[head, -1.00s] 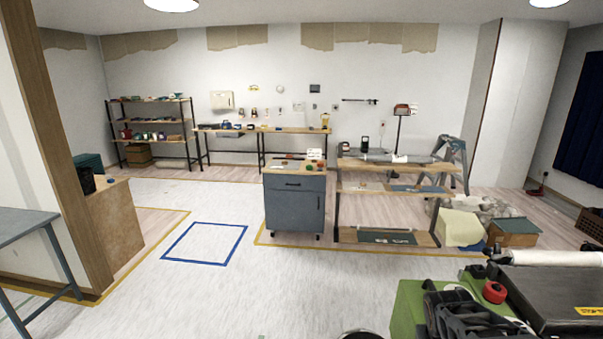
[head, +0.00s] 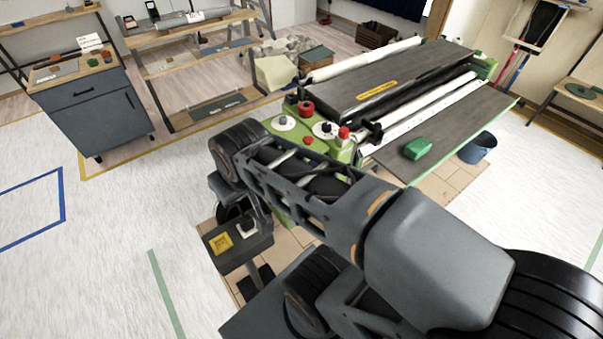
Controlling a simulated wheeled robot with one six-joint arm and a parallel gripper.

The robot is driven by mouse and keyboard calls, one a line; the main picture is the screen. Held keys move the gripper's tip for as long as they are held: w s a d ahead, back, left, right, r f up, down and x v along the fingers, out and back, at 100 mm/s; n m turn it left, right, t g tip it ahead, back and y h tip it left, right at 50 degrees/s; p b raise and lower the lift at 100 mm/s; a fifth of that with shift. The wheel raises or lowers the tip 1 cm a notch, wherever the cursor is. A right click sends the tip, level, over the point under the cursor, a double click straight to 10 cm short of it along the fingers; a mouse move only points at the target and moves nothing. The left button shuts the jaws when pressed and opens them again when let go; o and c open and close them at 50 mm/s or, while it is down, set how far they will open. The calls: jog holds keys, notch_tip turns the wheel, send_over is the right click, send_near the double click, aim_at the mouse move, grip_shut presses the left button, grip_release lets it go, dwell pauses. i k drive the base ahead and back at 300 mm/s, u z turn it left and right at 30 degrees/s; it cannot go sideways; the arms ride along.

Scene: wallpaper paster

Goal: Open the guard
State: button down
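The wallpaper paster has green end frames (head: 345,148). The guard, a long dark grey cover (head: 400,80) with a yellow label along its near edge, lies flat over the machine, apparently closed. My arm crosses the lower right of the head view, in front of the machine.
A green block (head: 417,148) sits on the machine's grey front table (head: 455,125). Red and black knobs are on the near green end. A blue bucket (head: 479,147) stands beside the table. A blue-grey cabinet (head: 95,112) stands at left; the white floor between is open.

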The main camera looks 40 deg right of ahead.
aim_at(335, 97)
jog(key=z, duration=0.45)
jog(key=k, duration=1.15)
jog(key=z, duration=1.35)
jog(key=i, duration=0.85)
jog(key=u, duration=0.65)
jog(key=i, duration=0.75)
jog(key=z, duration=0.9)
